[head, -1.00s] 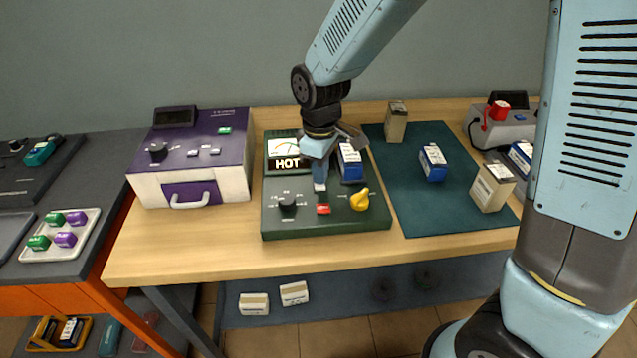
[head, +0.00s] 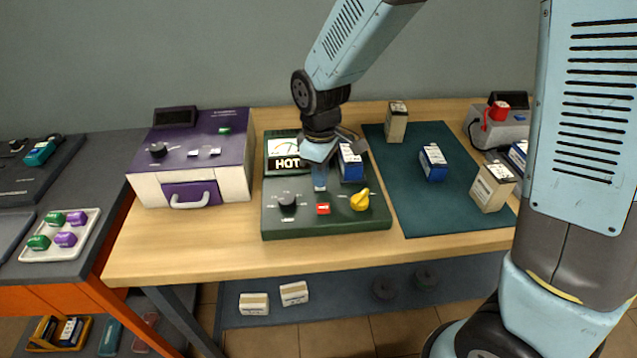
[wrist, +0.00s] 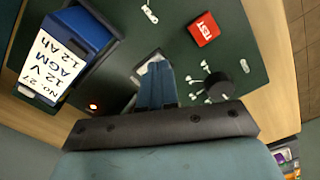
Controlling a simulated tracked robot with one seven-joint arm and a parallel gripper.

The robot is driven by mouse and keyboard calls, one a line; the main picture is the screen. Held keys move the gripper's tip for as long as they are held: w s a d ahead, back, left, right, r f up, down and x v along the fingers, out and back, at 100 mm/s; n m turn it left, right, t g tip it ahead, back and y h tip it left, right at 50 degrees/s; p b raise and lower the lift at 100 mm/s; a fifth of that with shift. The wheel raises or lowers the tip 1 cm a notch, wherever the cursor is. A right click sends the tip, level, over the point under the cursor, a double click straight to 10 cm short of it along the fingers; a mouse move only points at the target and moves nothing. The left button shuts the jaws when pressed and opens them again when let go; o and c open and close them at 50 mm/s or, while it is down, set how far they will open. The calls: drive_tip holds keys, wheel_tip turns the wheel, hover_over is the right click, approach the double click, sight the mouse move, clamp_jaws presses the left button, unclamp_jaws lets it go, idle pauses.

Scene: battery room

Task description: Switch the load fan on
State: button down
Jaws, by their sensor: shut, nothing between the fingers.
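The dark green tester (head: 335,228) sits on the wooden table with a blue battery (head: 351,165) in it. Its display (head: 286,163) reads HOT, partly covered by my gripper at the right. A black knob (head: 288,202), a red TEST button (head: 322,208) and a yellow knob (head: 360,200) are on its front. In the wrist view, the TEST button (wrist: 203,29) and black knob (wrist: 222,90) lie beyond my fingers. My gripper (head: 320,186) is shut and empty, pointing down over the tester behind the TEST button. Which control is the load fan switch I cannot tell; my fingers hide part of the panel.
A purple-topped charger (head: 195,155) stands at left. A dark green mat (head: 445,215) at right holds a blue battery (head: 433,163) and beige boxes (head: 493,187). A grey device (head: 500,130) stands at the back right. The table's front strip is clear.

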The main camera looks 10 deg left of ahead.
drive_tip(key=shift+f, duration=0.35)
idle(0.3)
drive_tip(key=shift+r, duration=3.45)
drive_tip(key=shift+d+r, duration=0.1)
drive_tip(key=shift+r, duration=0.05)
drive_tip(key=d+r+m+t+y, duration=0.1)
drive_tip(key=d+r+m, duration=0.3)
drive_tip(key=d+r, duration=0.3)
drive_tip(key=d+r+m+t, duration=0.2)
drive_tip(key=d+r+m, duration=0.15)
drive_tip(key=d, duration=0.65)
drive_tip(key=s+d+r+m+t, duration=0.1)
drive_tip(key=s+d+r+m, duration=0.2)
drive_tip(key=s+d, duration=0.2)
drive_tip(key=s+d+r+m+t+h, duration=0.1)
drive_tip(key=s+d+r+m, duration=0.2)
drive_tip(key=d, duration=0.5)
drive_tip(key=s+m, duration=0.1)
drive_tip(key=s, duration=0.1)
drive_tip(key=shift+s+t, duration=0.3)
drive_tip(key=shift+s, duration=0.05)
